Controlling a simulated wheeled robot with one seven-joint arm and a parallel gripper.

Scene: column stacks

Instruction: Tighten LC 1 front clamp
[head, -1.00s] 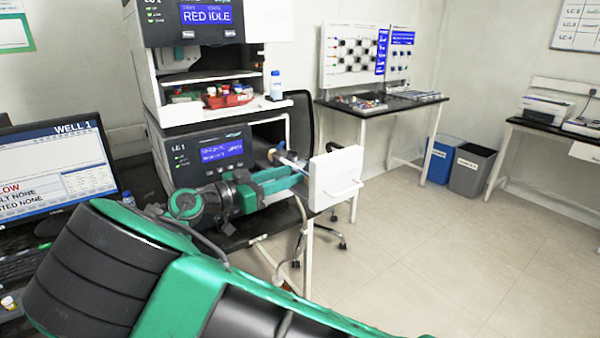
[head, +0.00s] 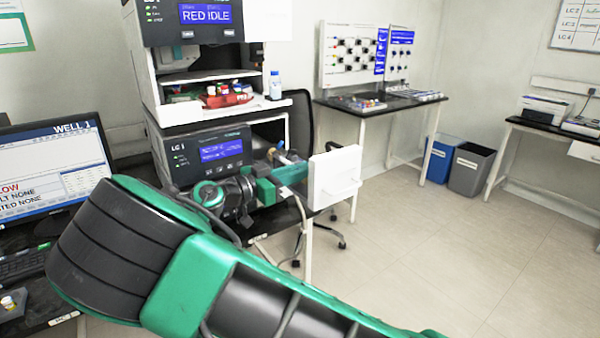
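The LC 1 unit (head: 180,160) stands on the bench at centre left, with a lit blue screen (head: 221,151). Its compartment on the right is open, and the white door panel with a handle (head: 345,165) stands swung out. Small brass and blue fittings (head: 281,148) show between the compartment and the door, just above my gripper. I cannot tell which of them is the front clamp. My gripper (head: 288,174) is at the open compartment, just left of the door panel. Its fingertips are too small and partly hidden, so I cannot see whether they touch or hold anything.
Another unit reading RED IDLE (head: 206,14) sits above LC 1, with a red tray (head: 228,99) and a bottle (head: 275,86) below it. A monitor (head: 60,165) is at left. A chair stands behind the door. Open floor lies to the right.

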